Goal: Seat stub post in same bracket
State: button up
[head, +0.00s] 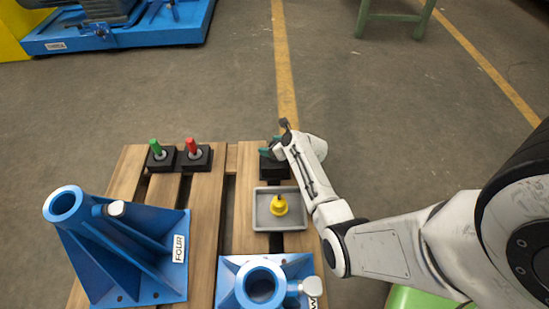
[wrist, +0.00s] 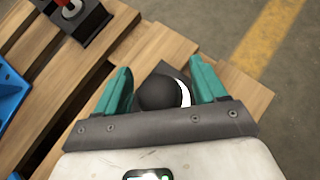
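My gripper (head: 268,151) is low over a black holder (head: 273,169) at the far edge of the pallet. In the wrist view its teal fingers (wrist: 161,78) are apart, on either side of a black round-topped piece (wrist: 158,93) with a white crescent at its right. Gaps show beside this piece; whether it is a stub post I cannot tell. A green post (head: 155,147) and a red post (head: 192,146) stand upright in black holders at the left. A blue bracket marked FOUR (head: 140,255) stands at the left; another blue bracket (head: 235,275) is at the near edge, its label partly cut off.
A grey tray (head: 257,222) holding a yellow piece (head: 279,205) lies between my gripper and the near bracket. The slatted wooden pallet (head: 206,215) has bare boards between the left bracket and the tray. Blue machinery (head: 120,30) stands far left.

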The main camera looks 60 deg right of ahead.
grip_shut()
dwell(0.5)
jog(key=shift+w+d+r, duration=0.1)
jog(key=shift+r, duration=0.1)
